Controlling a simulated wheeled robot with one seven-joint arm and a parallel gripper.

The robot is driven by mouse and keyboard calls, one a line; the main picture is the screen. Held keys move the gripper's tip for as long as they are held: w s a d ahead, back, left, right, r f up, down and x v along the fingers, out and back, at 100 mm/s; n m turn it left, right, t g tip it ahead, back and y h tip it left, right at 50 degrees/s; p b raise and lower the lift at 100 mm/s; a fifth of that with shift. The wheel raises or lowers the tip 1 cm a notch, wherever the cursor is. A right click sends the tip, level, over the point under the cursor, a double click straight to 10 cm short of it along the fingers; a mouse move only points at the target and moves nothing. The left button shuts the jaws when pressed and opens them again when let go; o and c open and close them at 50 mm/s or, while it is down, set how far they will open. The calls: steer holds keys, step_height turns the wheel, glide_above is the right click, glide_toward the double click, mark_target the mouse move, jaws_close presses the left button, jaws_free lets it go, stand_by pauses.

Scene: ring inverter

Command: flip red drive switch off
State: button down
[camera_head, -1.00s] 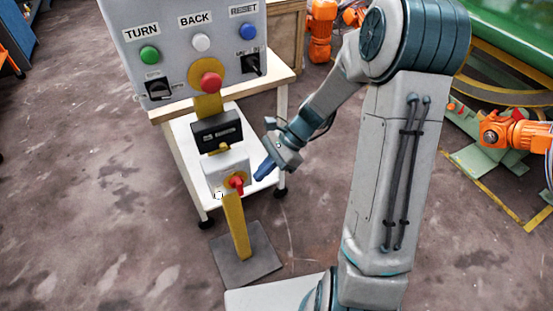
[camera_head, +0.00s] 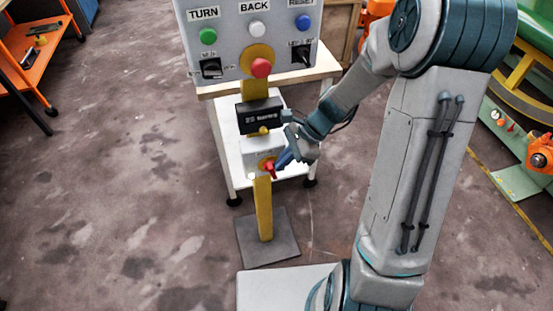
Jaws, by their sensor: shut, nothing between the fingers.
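The red drive switch (camera_head: 269,168) is a small red rotary handle on a light grey box (camera_head: 250,157), low on a yellow post (camera_head: 264,210). My gripper (camera_head: 281,161) is shut and empty, with its blue fingers just right of the red handle. The fingertips look close to or against the handle; I cannot tell if they touch. The gripper hides the right side of the grey box.
Above the switch are a black display box (camera_head: 259,115) and a grey panel (camera_head: 235,30) with a red mushroom button (camera_head: 261,68). A white table (camera_head: 225,150) stands behind. An orange cart (camera_head: 35,45) is at far left. Floor to the left is clear.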

steer(key=shift+r, duration=0.15)
steer(key=shift+a+r, duration=0.1)
steer(key=shift+r, duration=0.05)
steer(key=shift+r+p, duration=0.7)
steer(key=shift+p, duration=0.15)
